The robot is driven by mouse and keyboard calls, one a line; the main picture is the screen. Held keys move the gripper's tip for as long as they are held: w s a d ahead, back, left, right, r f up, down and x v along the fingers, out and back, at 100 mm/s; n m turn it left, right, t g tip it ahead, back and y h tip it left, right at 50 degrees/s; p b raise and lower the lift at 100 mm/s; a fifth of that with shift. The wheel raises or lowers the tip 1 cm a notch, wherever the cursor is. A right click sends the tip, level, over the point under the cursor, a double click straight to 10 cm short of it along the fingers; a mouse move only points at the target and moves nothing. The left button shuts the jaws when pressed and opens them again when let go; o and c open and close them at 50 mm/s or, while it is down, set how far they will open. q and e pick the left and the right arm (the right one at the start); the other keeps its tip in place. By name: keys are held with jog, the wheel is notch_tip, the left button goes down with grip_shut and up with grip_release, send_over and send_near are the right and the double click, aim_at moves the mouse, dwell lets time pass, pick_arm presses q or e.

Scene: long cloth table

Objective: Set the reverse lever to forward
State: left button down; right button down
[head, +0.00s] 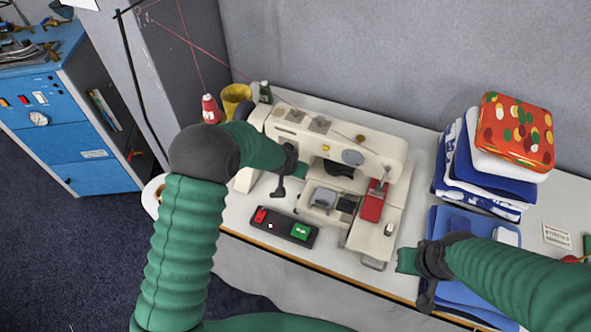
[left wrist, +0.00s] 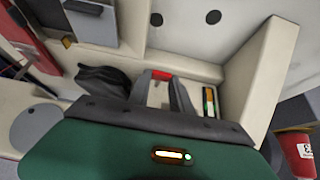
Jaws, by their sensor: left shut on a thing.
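The cream sewing machine (head: 330,140) stands on the table, and its body fills much of the left wrist view (left wrist: 215,45). My left gripper (left wrist: 158,88) is at the left end of the machine in the head view, with its arm reaching over from the left. In the left wrist view its dark fingers are shut around a small red-tipped part (left wrist: 160,75), which looks like the reverse lever. The lever's lower part is hidden by the fingers, so its setting cannot be read.
A control box (head: 283,228) with red and green buttons lies in front of the machine. A red thread cone (head: 210,108) and a yellow cup (head: 236,98) stand behind left. Stacked cloths (head: 475,170) carry a patterned red tin (head: 515,130) at right. Little free room surrounds the machine.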

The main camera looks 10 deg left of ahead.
pick_arm(q)
jog(key=shift+w+r, duration=0.1)
jog(key=shift+r, duration=0.05)
jog(key=c, duration=1.2)
grip_release()
jog(key=shift+o, duration=0.2)
jog(key=b+v, duration=0.1)
jog(key=v, duration=1.5)
jog(key=shift+s, duration=0.3)
jog(key=shift+s, duration=0.1)
jog(key=s+a+f+n+g, duration=0.1)
jog(key=s+a+f, duration=0.1)
jog(key=s, duration=0.8)
jog(key=s+a+f+n+g+y, duration=0.1)
jog(key=s+a+f+g, duration=0.1)
jog(key=s, duration=0.8)
jog(key=shift+s+a+f, duration=0.25)
jog(key=shift+a+f, duration=0.1)
jog(key=shift+a, duration=0.25)
